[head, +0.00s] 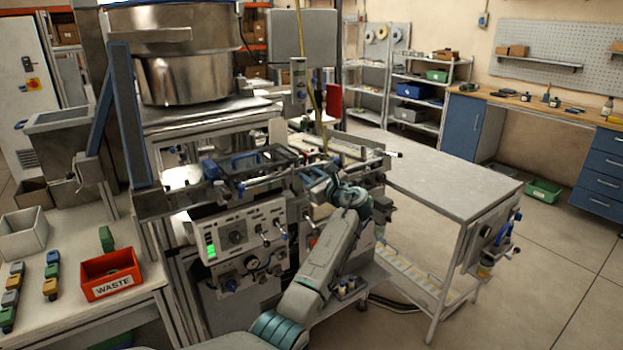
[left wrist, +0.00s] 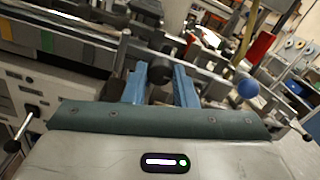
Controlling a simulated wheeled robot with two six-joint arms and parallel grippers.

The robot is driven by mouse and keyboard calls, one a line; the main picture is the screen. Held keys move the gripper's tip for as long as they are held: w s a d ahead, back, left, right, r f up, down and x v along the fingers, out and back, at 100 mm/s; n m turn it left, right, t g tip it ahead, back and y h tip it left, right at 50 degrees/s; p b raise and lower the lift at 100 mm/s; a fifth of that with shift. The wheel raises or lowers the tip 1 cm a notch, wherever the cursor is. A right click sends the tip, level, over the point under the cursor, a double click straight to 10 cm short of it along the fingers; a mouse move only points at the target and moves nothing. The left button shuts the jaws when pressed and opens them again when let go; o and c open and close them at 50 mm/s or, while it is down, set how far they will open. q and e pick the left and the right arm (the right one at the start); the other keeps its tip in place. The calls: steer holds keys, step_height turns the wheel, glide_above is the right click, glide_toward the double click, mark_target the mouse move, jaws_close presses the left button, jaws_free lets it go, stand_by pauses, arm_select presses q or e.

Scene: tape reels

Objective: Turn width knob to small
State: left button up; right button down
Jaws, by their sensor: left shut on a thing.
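A dark round knob (left wrist: 159,71) sits between the two blue fingers of my left gripper (left wrist: 160,84) in the left wrist view. The gripper is shut on this knob, which is on the machine's rail assembly. I cannot read a label or setting on it. In the head view my left gripper (head: 319,178) reaches the front of the machine near its upper rails, and my own wrist hides most of the contact. My right gripper is in neither view.
A control panel (head: 238,233) with dials and a green indicator is left of my arm. A red waste bin (head: 109,274) and coloured blocks are on the left table. A grey table (head: 440,170) with a clear top is at right. A blue ball handle (left wrist: 247,88) is right of the gripper.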

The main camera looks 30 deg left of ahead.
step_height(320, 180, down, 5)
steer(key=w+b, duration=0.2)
steer(key=b, duration=0.4)
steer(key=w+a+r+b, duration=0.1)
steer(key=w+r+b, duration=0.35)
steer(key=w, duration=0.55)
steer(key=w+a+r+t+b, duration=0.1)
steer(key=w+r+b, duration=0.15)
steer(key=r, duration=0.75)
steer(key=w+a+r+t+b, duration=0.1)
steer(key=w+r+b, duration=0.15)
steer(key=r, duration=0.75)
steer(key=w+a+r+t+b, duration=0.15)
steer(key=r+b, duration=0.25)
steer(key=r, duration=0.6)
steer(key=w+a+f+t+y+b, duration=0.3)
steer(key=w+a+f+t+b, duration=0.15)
steer(key=b, duration=0.25)
arm_select(q)
steer(key=n, duration=1.1)
steer(key=n+b, duration=0.1)
steer(key=n, duration=2.2)
steer(key=shift+f+n, duration=0.4)
steer(key=shift+n+b, duration=0.3)
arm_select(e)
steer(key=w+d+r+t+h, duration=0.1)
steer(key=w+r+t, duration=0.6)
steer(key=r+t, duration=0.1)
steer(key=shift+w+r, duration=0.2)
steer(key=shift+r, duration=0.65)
